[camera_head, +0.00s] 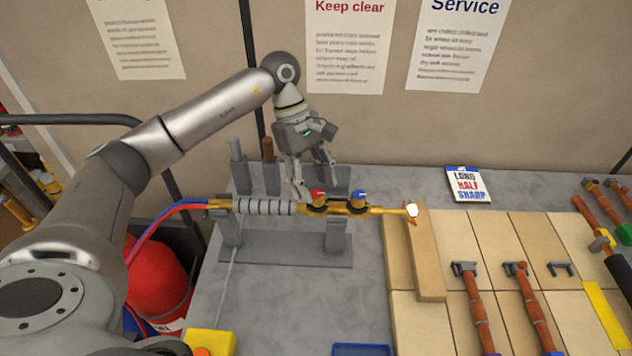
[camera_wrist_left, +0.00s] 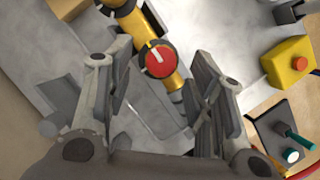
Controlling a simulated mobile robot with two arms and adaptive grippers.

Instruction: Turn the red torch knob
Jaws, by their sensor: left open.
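The torch (camera_head: 265,207) lies across a grey stand on the table, with a brass body and a nozzle at its right end. Its red knob (camera_head: 318,196) sits on top of the brass body, left of the blue knob (camera_head: 359,198). In the left wrist view the red knob (camera_wrist_left: 159,58) shows a white mark and lies ahead, between the lines of the two fingers. My left gripper (camera_head: 315,190) is open above and behind the torch, close to the red knob. The left wrist view shows its spread fingers (camera_wrist_left: 165,95) with nothing between them. My right gripper is not seen.
Red and blue hoses (camera_head: 165,219) run from the torch's left end. Copper pipe pieces (camera_head: 531,300) lie further right. A yellow box with a red button (camera_wrist_left: 290,62) shows in the wrist view.

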